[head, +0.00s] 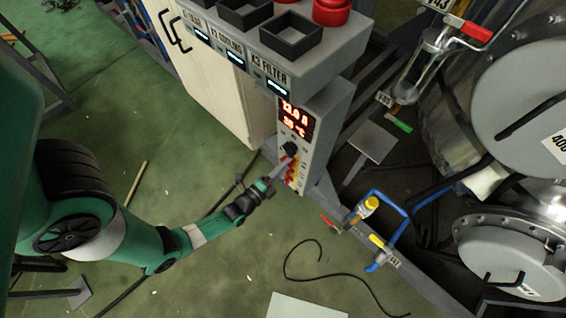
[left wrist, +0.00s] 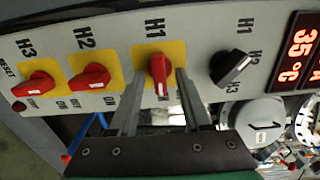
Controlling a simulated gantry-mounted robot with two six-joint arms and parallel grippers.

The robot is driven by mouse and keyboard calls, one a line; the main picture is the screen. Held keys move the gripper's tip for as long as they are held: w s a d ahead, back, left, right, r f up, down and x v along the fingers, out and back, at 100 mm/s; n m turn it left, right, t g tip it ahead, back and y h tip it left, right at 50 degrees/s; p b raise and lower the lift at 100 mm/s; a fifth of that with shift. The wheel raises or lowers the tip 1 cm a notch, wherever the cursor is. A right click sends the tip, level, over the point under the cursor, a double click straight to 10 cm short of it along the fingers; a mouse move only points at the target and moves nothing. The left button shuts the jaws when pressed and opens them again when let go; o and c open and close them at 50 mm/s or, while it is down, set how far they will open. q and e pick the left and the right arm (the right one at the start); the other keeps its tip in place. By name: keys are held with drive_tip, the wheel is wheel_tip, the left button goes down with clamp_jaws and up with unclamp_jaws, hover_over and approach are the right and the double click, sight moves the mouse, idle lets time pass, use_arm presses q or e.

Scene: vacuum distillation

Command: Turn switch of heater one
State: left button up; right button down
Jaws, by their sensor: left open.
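The heater one switch is the red knob (left wrist: 159,70) on a yellow square under the label H1 in the left wrist view. Its handle runs roughly up and down in that picture. My left gripper (left wrist: 160,78) is open, with one finger on each side of this knob. I cannot tell whether the fingers touch it. In the head view the left gripper (head: 279,169) reaches the front of the grey control panel (head: 318,135) and partly hides the red knobs. My right gripper is not in view.
Red knobs H2 (left wrist: 89,77) and H3 (left wrist: 36,84) sit left of H1, and a black selector knob (left wrist: 231,67) sits right. A red digital display (head: 294,118) is above the knobs. Pipes with valves (head: 368,206) stand right of the panel.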

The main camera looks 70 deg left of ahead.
use_arm(q)
drive_tip(key=p+v, duration=0.3)
drive_tip(key=v, duration=0.8)
drive_tip(key=shift+s, duration=0.3)
